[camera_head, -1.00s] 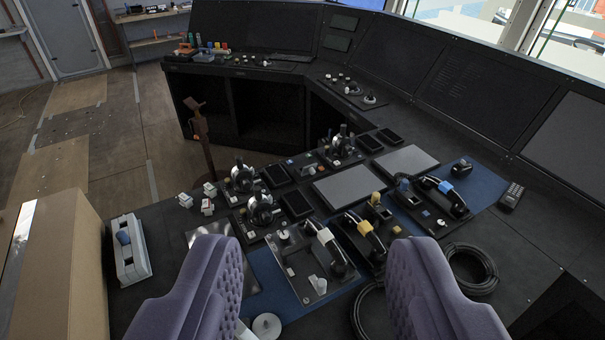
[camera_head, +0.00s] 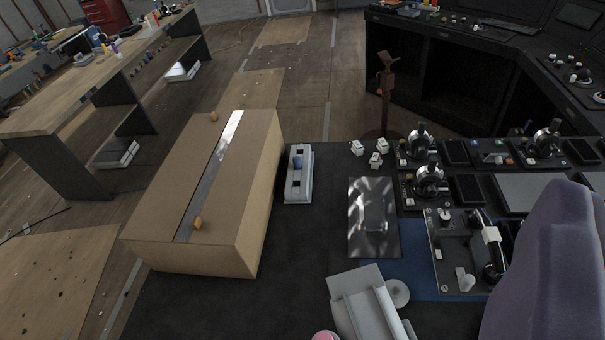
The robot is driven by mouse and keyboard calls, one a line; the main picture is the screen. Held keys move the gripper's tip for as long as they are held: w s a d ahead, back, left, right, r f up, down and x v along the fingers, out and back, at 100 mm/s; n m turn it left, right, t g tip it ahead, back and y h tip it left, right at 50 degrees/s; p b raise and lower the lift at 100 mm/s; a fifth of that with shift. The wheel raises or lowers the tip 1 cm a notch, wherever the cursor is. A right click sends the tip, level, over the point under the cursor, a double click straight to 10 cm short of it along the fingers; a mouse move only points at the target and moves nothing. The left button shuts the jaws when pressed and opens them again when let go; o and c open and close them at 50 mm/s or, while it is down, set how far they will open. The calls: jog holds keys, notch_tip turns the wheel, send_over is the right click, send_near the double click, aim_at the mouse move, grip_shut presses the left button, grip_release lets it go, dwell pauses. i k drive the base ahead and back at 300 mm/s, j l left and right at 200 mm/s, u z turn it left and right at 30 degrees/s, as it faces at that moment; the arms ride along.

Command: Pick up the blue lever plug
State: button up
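A small blue plug (camera_head: 297,162), which looks like the blue lever plug, stands in the far part of a narrow pale grey holder (camera_head: 304,186). A dark opening shows in the holder nearer to me. The holder lies on the dark desktop just right of the large cardboard box. One purple padded finger of my gripper (camera_head: 555,260) shows at the lower right. Its other finger is outside the view. The gripper is well right of the plug and apart from it. A second ago its two fingers stood wide apart with nothing between them.
The cardboard box (camera_head: 200,180) rises close beside the holder's left side. Small white blocks (camera_head: 376,160) and control levers (camera_head: 428,180) stand to the right. A grey device (camera_head: 368,305) is at the bottom. Dark desktop (camera_head: 300,250) in front of the holder is clear.

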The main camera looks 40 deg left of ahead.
aim_at(297, 161)
jog(key=u, duration=1.3)
jog(key=j+u, duration=1.25)
jog(key=u, duration=0.15)
jog(key=i+j+u, duration=0.15)
jog(key=j+u, duration=0.3)
jog(key=i+j, duration=0.2)
jog(key=i, duration=0.15)
jog(key=i+j+u, duration=0.15)
jog(key=i, duration=0.2)
jog(key=i+j, duration=0.2)
jog(key=i, duration=0.15)
jog(key=i+z, duration=0.7)
jog(key=i+j+z, duration=0.1)
jog(key=i+z, duration=0.25)
jog(key=i+l+z, duration=0.2)
jog(key=i+z, duration=0.6)
jog(key=i+j+z, duration=0.1)
jog(key=i+z, duration=0.3)
jog(key=i, duration=0.15)
jog(key=i+z, duration=0.1)
jog(key=i, duration=2.4)
jog(key=i+z, duration=0.35)
jog(key=i, duration=0.15)
jog(key=i+j+z, duration=0.1)
jog(key=i+z, duration=0.25)
jog(key=i+j+z, duration=0.35)
jog(key=i, duration=0.25)
jog(key=l, duration=0.1)
